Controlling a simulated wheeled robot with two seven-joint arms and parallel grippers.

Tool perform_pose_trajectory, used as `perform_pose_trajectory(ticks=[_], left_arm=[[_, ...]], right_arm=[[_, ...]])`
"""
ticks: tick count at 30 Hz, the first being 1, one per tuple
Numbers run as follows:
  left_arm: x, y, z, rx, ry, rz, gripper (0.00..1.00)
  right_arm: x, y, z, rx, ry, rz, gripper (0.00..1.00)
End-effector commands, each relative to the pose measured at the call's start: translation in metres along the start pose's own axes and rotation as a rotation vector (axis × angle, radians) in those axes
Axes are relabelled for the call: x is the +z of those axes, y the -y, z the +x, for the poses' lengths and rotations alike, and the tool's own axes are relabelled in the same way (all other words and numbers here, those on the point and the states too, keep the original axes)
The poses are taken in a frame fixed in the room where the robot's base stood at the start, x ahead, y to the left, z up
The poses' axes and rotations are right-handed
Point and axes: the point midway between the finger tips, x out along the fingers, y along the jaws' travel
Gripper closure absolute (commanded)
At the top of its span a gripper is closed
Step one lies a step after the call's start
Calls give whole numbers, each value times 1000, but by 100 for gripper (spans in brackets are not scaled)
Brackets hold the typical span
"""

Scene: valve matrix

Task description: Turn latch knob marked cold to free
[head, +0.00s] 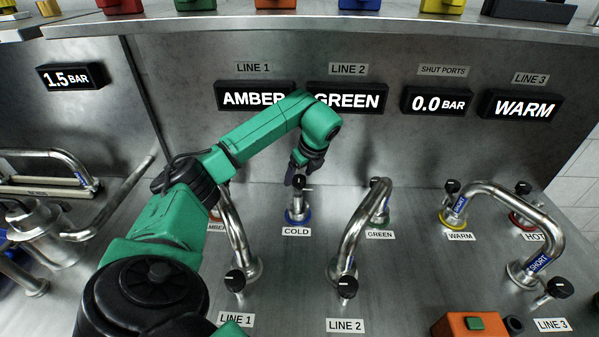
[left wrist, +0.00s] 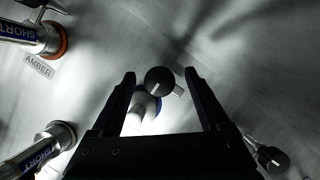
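The cold port (head: 298,214) has a blue ring at its base and stands behind the label COLD (head: 296,231). Its black latch knob (head: 299,181) sits on top. In the left wrist view the round black knob (left wrist: 158,80) with a white mark lies between the fingertips, with a gap on each side. My left gripper (head: 296,173) reaches down over the port from above. Its two fingers (left wrist: 160,76) are spread apart in the left wrist view. Whether it touches the knob cannot be told. My right gripper is not in view.
Pipes bend up beside the port: the LINE 1 pipe (head: 234,228) on the left and the LINE 2 pipe (head: 353,238) on the right. Displays (head: 347,97) line the back wall. An orange box (head: 468,326) stands at the front right.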

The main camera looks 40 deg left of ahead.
Motion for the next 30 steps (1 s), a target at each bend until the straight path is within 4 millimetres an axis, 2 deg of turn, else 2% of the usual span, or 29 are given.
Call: perform_pose_trajectory(ticks=[7, 11, 17, 18, 20, 22, 25, 30], left_arm=[[-1, 0, -1, 2, -2, 3, 21], [-2, 1, -15, -1, -1, 3, 21], [-1, 1, -60, -5, 0, 2, 21], [2, 1, -78, -3, 1, 2, 21], [3, 1, -96, -4, 2, 1, 21], [5, 1, -120, -4, 3, 2, 21], [3, 1, -137, -2, 1, 3, 21], [0, 0, -146, 1, 1, 2, 21]], right_arm=[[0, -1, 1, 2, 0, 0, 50], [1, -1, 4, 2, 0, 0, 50], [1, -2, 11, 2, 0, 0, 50], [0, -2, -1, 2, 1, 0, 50], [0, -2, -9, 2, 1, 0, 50], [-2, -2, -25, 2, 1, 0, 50], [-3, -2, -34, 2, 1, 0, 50], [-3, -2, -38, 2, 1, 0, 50]])
